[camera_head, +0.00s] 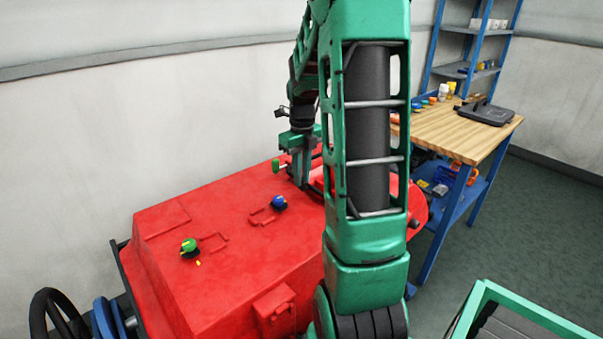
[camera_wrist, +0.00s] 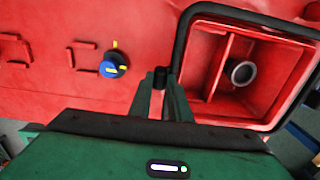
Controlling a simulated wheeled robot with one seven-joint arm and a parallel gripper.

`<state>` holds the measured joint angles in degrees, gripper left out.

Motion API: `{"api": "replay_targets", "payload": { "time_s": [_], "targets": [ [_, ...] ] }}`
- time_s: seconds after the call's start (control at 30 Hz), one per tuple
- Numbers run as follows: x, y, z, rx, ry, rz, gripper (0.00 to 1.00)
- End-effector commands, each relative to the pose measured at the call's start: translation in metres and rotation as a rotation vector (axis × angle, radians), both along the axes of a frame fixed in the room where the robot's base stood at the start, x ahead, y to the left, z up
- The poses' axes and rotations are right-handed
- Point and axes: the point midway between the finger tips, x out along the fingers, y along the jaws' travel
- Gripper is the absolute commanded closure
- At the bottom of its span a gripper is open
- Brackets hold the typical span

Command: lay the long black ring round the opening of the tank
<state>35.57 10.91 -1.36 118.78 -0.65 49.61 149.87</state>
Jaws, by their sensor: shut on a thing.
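The red tank (camera_head: 235,245) lies below my arm in the head view. In the wrist view its rectangular opening (camera_wrist: 208,75) is at the right, with a divider and a round grey pipe end inside. The long black ring (camera_wrist: 250,14) runs round the opening's edge in that view, its right part cut off by the frame. Whether it lies flat on the rim all round I cannot tell. My gripper (camera_wrist: 161,80) is shut on a small black part at the ring's left side; it also shows over the tank (camera_head: 299,172). My arm hides most of the opening in the head view.
A blue knob (camera_wrist: 113,65) and a green knob (camera_head: 189,246) stand up from the tank top. A wooden workbench (camera_head: 450,133) with a black case and bottles stands at the right. A green-framed object (camera_head: 525,315) is at the lower right. Open floor lies between.

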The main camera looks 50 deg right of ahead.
Motion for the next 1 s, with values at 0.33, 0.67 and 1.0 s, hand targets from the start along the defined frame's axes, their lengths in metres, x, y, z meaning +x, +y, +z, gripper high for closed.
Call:
{"api": "replay_targets", "payload": {
  "time_s": [0.33, 0.67, 1.0],
  "targets": [
    [-0.001, -0.001, -0.004, 0.0, 0.0, -0.001, 1.0],
    [-0.001, -0.001, -0.009, 0.0, 0.0, -0.001, 1.0],
    [-0.002, -0.001, -0.018, 0.0, 0.001, -0.001, 1.0]
  ]
}}
